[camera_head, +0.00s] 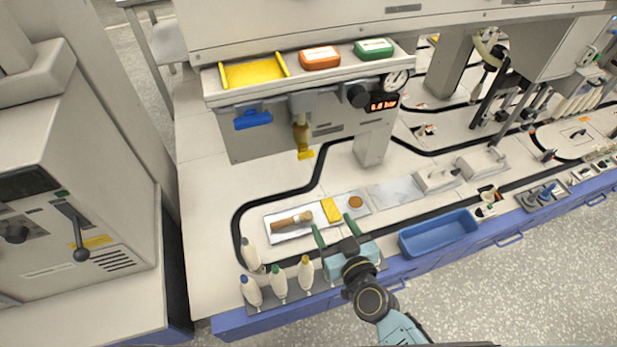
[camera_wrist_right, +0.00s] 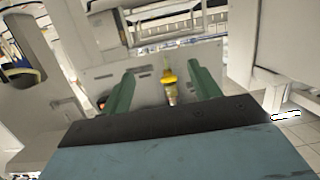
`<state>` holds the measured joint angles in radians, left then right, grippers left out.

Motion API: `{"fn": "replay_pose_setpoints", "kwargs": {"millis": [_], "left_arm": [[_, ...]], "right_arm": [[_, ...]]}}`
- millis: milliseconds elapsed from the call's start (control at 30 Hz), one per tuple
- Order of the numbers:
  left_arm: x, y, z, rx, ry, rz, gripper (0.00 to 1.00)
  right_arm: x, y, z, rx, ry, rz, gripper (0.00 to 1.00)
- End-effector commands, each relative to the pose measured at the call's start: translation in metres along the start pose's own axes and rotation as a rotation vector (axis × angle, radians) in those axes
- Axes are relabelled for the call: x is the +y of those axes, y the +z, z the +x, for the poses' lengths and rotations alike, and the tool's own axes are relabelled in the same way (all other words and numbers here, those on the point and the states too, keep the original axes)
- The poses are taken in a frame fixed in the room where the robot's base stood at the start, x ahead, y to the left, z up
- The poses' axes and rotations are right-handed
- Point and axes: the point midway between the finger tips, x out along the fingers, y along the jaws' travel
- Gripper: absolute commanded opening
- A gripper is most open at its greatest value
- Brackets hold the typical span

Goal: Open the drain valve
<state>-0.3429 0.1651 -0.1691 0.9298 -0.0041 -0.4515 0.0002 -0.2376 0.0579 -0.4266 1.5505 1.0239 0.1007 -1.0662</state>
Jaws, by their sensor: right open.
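The drain valve is most likely the amber-bodied fitting (camera_head: 301,135) under the overhead unit, with a yellow handle (camera_head: 305,154) at its lower end. In the right wrist view, the yellow handle (camera_wrist_right: 169,76) and its amber body (camera_wrist_right: 171,95) show between the finger lines, farther off. My right gripper (camera_head: 333,224) is open and empty, with two green fingers spread. It is over the front of the bench, apart from the valve and nearer the front edge. My left gripper does not show.
A blue handle (camera_head: 252,118) is left of the valve. A gauge (camera_head: 394,82) and red display (camera_head: 383,103) are to its right. A tray (camera_head: 290,224) holds a wooden-handled tool. A blue bin (camera_head: 438,233) is right of the gripper.

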Motion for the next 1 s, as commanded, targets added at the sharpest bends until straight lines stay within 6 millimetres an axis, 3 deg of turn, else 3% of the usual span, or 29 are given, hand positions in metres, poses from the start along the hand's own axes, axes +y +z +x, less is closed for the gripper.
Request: {"fn": "replay_pose_setpoints", "kwargs": {"millis": [33,100,300,467,800,1000], "left_arm": [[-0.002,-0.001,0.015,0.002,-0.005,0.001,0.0],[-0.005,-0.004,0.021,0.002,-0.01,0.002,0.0],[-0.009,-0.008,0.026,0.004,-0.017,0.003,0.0],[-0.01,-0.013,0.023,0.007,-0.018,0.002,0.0],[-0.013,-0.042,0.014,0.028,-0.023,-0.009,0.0],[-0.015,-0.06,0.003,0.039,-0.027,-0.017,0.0]], "right_arm": [[-0.003,-0.014,0.006,0.066,0.008,0.006,0.62],[-0.004,-0.039,0.009,0.133,0.021,0.012,0.62],[-0.006,-0.072,0.011,0.212,0.038,0.02,0.62],[-0.005,-0.079,0.029,0.216,0.038,0.021,0.62],[-0.002,-0.092,0.1,0.215,0.038,0.022,0.62],[-0.001,-0.097,0.127,0.213,0.037,0.019,0.62]]}}
